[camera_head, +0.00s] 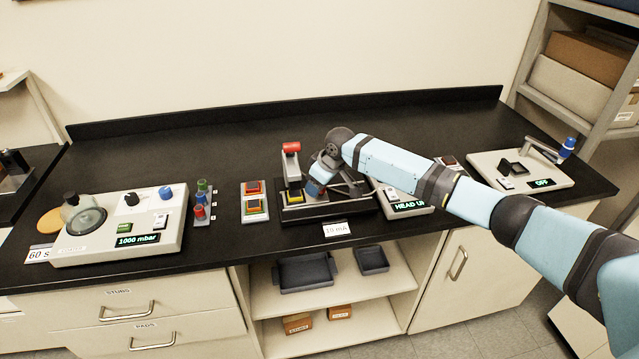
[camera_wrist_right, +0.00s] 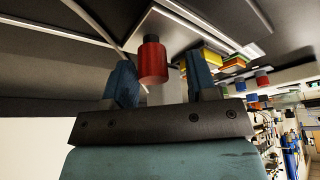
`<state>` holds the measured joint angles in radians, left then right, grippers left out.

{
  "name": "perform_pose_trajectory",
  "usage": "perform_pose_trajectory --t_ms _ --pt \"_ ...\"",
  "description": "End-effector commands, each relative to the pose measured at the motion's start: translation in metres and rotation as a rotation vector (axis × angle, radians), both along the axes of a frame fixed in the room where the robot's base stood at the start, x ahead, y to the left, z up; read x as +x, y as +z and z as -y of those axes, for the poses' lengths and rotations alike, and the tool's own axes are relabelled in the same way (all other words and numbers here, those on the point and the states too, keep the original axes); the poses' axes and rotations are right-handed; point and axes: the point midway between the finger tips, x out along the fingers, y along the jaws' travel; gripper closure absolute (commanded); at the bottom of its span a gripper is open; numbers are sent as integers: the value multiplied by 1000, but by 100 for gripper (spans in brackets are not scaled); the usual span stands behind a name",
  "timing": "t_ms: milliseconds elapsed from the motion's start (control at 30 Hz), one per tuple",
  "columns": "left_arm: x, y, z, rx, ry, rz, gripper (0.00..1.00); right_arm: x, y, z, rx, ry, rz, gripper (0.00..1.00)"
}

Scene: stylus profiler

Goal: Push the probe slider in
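My right gripper (camera_head: 317,187) reaches over the black-based instrument (camera_head: 328,211) in the middle of the bench. A red knob (camera_head: 291,147) stands on an upright post at the instrument's left, beside the gripper. In the right wrist view, my gripper's blue fingers (camera_wrist_right: 161,82) are spread apart. A red cylinder with a dark end (camera_wrist_right: 153,62) shows in the gap between them, with no clear contact on either finger. I cannot tell for certain which part is the probe slider; the arm and gripper hide much of the instrument. My left gripper is not in view.
A panel reading "HEAD UP" (camera_head: 409,205) sits right of the instrument, under my arm. An "OFF" unit (camera_head: 519,183) stands far right. The bench behind is clear.

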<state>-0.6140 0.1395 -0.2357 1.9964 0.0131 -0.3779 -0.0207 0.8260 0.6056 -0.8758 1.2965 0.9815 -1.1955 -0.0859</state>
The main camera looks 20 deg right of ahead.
Motion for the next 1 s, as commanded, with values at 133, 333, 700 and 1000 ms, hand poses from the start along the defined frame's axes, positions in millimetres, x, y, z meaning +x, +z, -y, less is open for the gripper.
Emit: perform_pose_trajectory --t_ms 133,333,700,1000 --pt "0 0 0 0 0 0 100 -1 2 1 -1 0 0 48" --pt "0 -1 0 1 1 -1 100 -9 27 7 -1 0 3 48" --pt "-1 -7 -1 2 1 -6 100 -35 102 22 -2 1 1 48" --pt "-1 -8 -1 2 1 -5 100 -44 127 26 0 1 0 48"
